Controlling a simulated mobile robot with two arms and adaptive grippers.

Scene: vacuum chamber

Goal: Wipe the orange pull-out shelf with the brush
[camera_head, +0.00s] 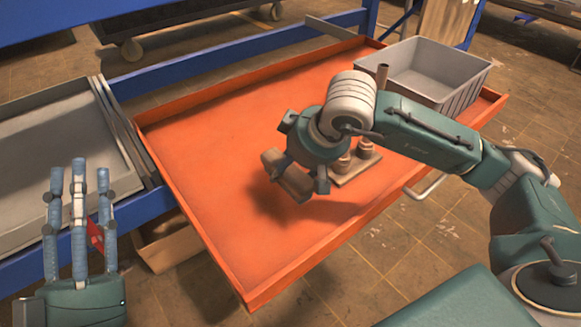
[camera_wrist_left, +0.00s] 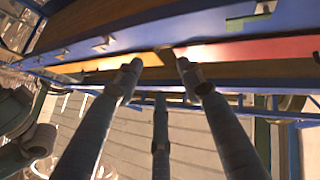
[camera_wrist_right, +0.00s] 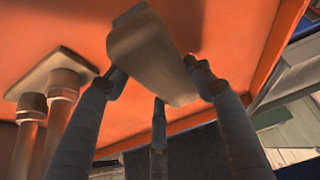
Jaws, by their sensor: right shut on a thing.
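The orange pull-out shelf (camera_head: 225,125) fills the middle of the head view, and its floor also shows in the right wrist view (camera_wrist_right: 230,25). My right gripper (camera_head: 302,168) is over the shelf, its fingers closed around a beige-brown block, the brush (camera_head: 287,180). The right wrist view shows the brush (camera_wrist_right: 150,55) between the fingertips, near the shelf floor. Whether it touches the floor is unclear. My left gripper (camera_head: 80,172) is at the lower left, beside the shelf, with fingers up, apart and empty. The left wrist view also shows its fingers (camera_wrist_left: 158,75) spread.
A beige base with two round posts (camera_head: 357,163) stands on the shelf close to my right gripper; it also shows in the right wrist view (camera_wrist_right: 50,78). A grey bin (camera_head: 425,75) occupies the shelf's far right. A grey tray (camera_head: 60,140) lies left. The shelf's left half is clear.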

